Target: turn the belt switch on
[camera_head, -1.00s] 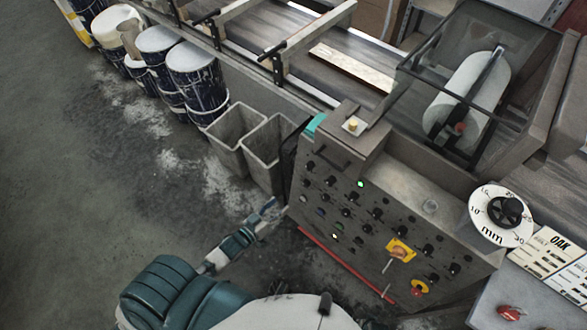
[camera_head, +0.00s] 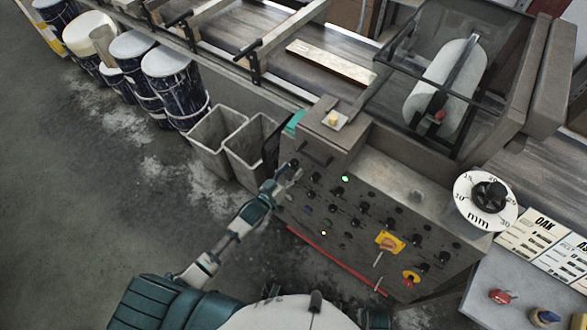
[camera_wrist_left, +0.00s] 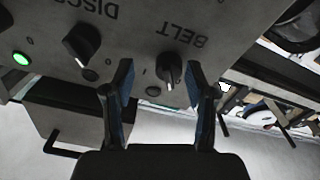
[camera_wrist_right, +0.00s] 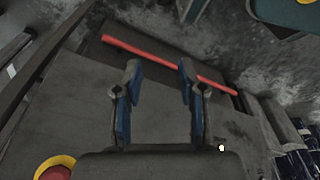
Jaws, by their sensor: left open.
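The belt switch (camera_wrist_left: 169,68) is a small black knob with a pale pointer, under upside-down lettering "BELT" in the left wrist view. My left gripper (camera_wrist_left: 161,76) is open, with its blue-padded fingers on either side of the knob in the picture. I cannot tell whether they touch it. In the head view my left gripper (camera_head: 291,176) is at the upper left of the control panel (camera_head: 330,215), hiding part of it. My right gripper (camera_wrist_right: 158,72) is open and empty in the right wrist view, in front of a red bar (camera_wrist_right: 150,54).
Another black knob (camera_wrist_left: 81,42), labelled with letters like "DISC", and a lit green lamp (camera_wrist_left: 21,58) are beside the belt switch. A red-and-yellow button (camera_head: 411,277) is low on the panel. Grey bins (camera_head: 217,140) stand left of the panel.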

